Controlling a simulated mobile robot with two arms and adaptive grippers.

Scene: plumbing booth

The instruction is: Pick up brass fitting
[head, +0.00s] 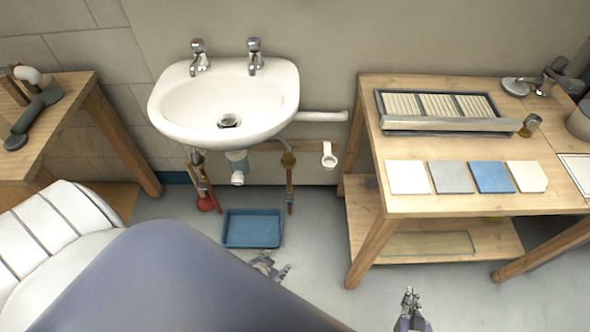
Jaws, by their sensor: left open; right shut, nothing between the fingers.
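A small brass-coloured fitting (530,125) is on the right workbench, by the right end of the grey bar in front of the slatted tray. Another brass-coloured piece (289,159) is on the copper pipe under the sink. My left gripper (272,268) is open and empty, low over the floor just in front of the blue tray. My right gripper (410,298) is shut and empty, in front of the right workbench and well apart from the fitting on it. My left arm hides much of the lower left.
The right workbench (455,205) holds the slatted tray (380,101) and several flat tiles (451,178). A white sink (225,85) hangs on the wall above a blue tray (252,228). Another wooden bench (77,85) stands left. Floor between sink and right bench is clear.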

